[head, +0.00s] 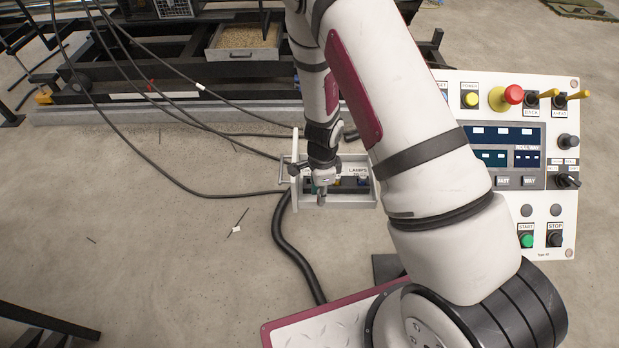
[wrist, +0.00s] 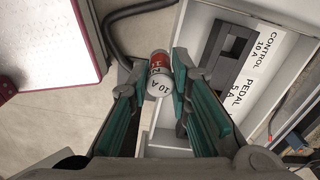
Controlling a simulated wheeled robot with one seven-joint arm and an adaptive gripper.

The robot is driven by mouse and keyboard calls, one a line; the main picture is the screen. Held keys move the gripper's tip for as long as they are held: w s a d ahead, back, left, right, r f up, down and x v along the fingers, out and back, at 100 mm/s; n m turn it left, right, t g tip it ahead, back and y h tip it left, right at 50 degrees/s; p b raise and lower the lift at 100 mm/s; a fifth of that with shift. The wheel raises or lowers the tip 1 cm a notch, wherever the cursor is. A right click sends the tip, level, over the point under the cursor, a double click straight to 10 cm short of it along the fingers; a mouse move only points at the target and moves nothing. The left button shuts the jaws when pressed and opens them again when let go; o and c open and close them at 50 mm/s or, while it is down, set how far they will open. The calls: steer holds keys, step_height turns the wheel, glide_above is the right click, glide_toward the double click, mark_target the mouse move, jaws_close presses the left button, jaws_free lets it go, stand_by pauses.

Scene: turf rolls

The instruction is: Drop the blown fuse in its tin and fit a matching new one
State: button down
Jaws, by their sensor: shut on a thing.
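My gripper (wrist: 158,82) is shut on a fuse (wrist: 159,68), a small cylinder with a red band, pale ends and "10 A" printed on it. The fuse is held between the fingertips, over the edge of an open pale box. In the head view my gripper (head: 322,188) hangs at the front of this box (head: 350,205). The wrist view shows a black holder (wrist: 232,52) inside, beside the labels "CONTROL 10 A" (wrist: 266,48) and "PEDAL 5 A" (wrist: 246,98). A "LAMPS" label (head: 357,171) shows in the head view. I cannot make out a tin.
A control panel (head: 515,165) with buttons, a screen and a red knob stands at the right. A thick black hose (head: 285,250) and several cables run near the box. A tray of grain-like material (head: 243,38) sits on the dark machine behind. Floor at left is mostly clear.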

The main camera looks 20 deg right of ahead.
steer(key=w+b, duration=0.1)
steer(key=w, duration=0.2)
steer(key=w+b, duration=0.1)
steer(key=w, duration=0.2)
steer(key=w+f+b, duration=0.1)
steer(key=w, duration=0.1)
steer(key=shift+w+d, duration=0.1)
steer(key=shift+w, duration=0.3)
steer(key=shift+w+f+b, duration=0.15)
steer(key=shift+f+b, duration=0.5)
steer(key=shift+f, duration=0.2)
steer(key=shift+w+f+b, duration=0.15)
steer(key=shift+f+b, duration=0.45)
steer(key=shift+f, duration=0.2)
steer(key=shift+f, duration=0.15)
steer(key=c, duration=1.5)
jaws_free()
